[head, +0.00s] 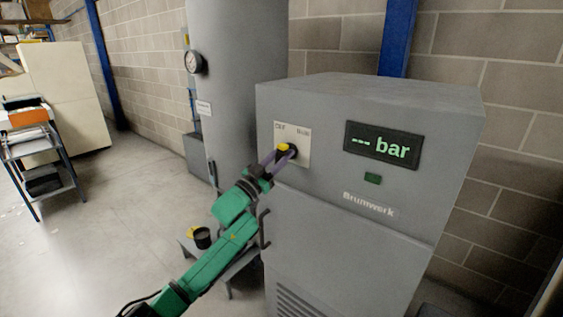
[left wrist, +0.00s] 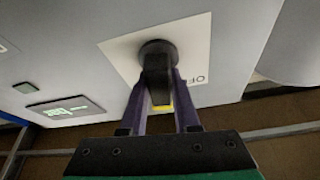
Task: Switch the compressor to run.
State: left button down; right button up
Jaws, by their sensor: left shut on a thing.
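The compressor (head: 345,225) is a grey cabinet marked "Brumwerk". A pale switch plate (head: 304,157) on its front has "OFF" at the upper left and a small label at the upper right that looks like "RUN". The dark rotary knob (head: 292,152) has a yellow mark, which lies on the OFF side. My left gripper (head: 283,155) reaches it from the lower left. In the left wrist view the two purple fingers (left wrist: 160,88) are shut on the knob (left wrist: 156,62), one on each side of its grip. The display (head: 382,146) reads "--- bar". My right gripper is not in view.
A grey tank (head: 240,80) with a round gauge (head: 193,62) stands left of the compressor. A shelf cart (head: 35,155) stands far left. The floor between is clear.

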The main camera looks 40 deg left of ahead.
pick_arm(q)
jog(key=m+h, duration=0.1)
jog(key=m, duration=0.1)
jog(key=m+h+b, duration=0.1)
jog(key=m, duration=0.2)
jog(key=shift+g+h, duration=0.3)
jog(key=shift+g, duration=0.1)
jog(key=shift+m+g+h, duration=0.4)
jog(key=shift+m+h, duration=0.3)
jog(key=shift+m, duration=0.9)
jog(key=shift+d, duration=0.1)
jog(key=c, duration=0.6)
grip_release()
jog(key=shift+c, duration=0.2)
